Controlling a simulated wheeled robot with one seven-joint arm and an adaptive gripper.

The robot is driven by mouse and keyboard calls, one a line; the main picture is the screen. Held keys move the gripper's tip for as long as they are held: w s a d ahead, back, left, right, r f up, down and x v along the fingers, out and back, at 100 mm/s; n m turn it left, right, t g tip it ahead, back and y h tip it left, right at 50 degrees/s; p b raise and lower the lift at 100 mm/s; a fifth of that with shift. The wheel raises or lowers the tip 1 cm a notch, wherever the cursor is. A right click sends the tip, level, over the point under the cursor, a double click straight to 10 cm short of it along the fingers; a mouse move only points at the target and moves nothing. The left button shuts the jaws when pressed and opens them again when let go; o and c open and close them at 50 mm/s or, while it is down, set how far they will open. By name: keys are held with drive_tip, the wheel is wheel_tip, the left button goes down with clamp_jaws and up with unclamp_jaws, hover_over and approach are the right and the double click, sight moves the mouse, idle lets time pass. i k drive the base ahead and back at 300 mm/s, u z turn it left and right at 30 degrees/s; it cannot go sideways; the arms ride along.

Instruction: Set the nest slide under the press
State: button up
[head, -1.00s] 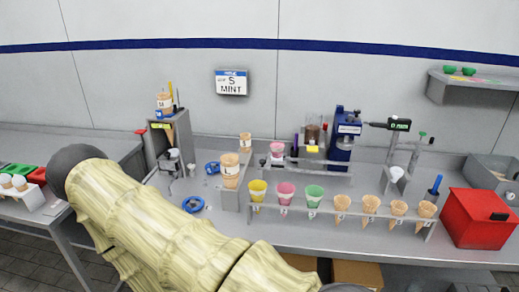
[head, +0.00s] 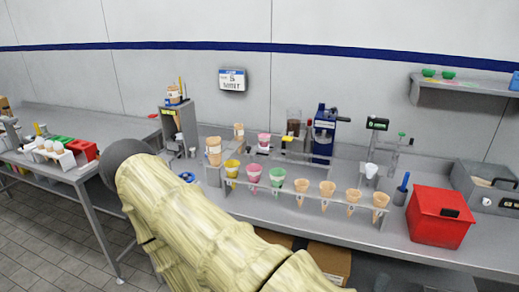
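A blue upright machine (head: 324,130) stands at the back of the main bench, right of centre; it may be the press. A low rail (head: 300,157) lies in front of it. I cannot make out the nest slide for certain at this size. A grey stand with a small arm (head: 395,150) is further right and is another possible press. My own arm, in a pale ribbed cover, crosses the lower middle of the head view and hides part of the bench front. My gripper is not in view.
A red box (head: 440,217) stands right, near a grey bin (head: 488,187). A side table (head: 85,172) at left carries trays. Tiled floor (head: 50,225) is open at lower left.

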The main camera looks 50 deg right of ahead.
sight(262, 151)
drive_tip(key=z, duration=1.15)
